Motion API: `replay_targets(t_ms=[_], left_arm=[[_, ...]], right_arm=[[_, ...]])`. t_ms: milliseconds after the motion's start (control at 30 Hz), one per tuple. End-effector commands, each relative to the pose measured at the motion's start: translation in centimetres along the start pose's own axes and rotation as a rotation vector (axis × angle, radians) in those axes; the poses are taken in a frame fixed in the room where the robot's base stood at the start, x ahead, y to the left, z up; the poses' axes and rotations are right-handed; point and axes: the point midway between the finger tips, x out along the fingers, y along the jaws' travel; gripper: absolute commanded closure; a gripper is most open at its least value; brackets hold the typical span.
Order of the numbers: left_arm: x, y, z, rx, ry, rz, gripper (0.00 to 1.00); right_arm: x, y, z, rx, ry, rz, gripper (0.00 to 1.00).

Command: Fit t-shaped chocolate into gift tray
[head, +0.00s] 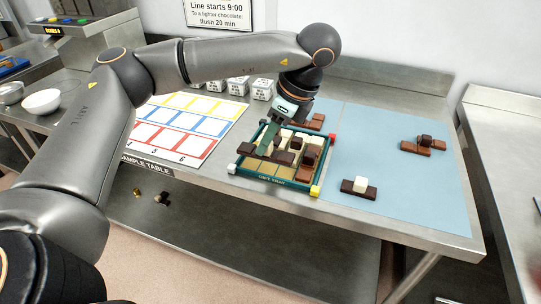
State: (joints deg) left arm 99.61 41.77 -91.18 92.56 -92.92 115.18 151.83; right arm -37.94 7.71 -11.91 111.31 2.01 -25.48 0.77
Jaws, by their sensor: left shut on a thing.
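The gift tray (276,181) is a dark green frame with a gridded floor, in the middle of the head view on the table. Cream, brown and dark brown chocolate blocks (308,158) fill its back and right parts. Its front-left cells are bare and tan. My left gripper (266,143) points down over the tray's left part, shut on a dark brown chocolate piece (262,153). That piece looks like the t-shaped chocolate, but the fingers hide part of its shape. I cannot tell whether it touches the tray or its blocks. My right gripper is out of view.
On the blue mat (400,190) lie a dark piece with a white block (360,185), a brown piece with a dark block (423,145) and a brown piece (313,122) behind the tray. A coloured card (180,128) and white boxes (236,87) are left. The mat's right front is clear.

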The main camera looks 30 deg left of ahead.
Motion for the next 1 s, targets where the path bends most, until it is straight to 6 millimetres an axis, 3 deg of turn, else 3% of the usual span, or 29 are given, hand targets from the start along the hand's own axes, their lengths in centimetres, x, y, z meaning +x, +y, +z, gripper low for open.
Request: replay_targets(t_ms=[33, 200, 367, 600, 933, 967, 1000], left_arm=[[1.2, -0.7, -0.4, 0.000, 0.002, 0.004, 1.00], [2.5, -2.1, -0.7, 0.000, 0.002, -0.001, 1.00], [3.3, -2.7, -0.9, 0.000, 0.002, -0.001, 1.00], [6.1, -3.0, -1.9, 0.000, -0.001, 0.000, 1.00], [6.6, -3.0, -2.1, 0.000, 0.001, -0.002, 1.00], [6.5, -3.0, -2.1, 0.000, 0.001, -0.002, 0.63], [6.5, -3.0, -2.1, 0.000, 0.001, -0.002, 0.58]], right_arm=[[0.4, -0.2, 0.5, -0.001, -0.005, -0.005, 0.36], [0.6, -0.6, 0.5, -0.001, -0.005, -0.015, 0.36], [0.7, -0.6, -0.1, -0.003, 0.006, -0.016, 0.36], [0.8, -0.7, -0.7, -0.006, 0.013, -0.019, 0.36], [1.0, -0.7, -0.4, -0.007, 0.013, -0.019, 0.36], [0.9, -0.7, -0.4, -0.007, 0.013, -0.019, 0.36], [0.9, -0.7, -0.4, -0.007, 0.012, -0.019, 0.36]])
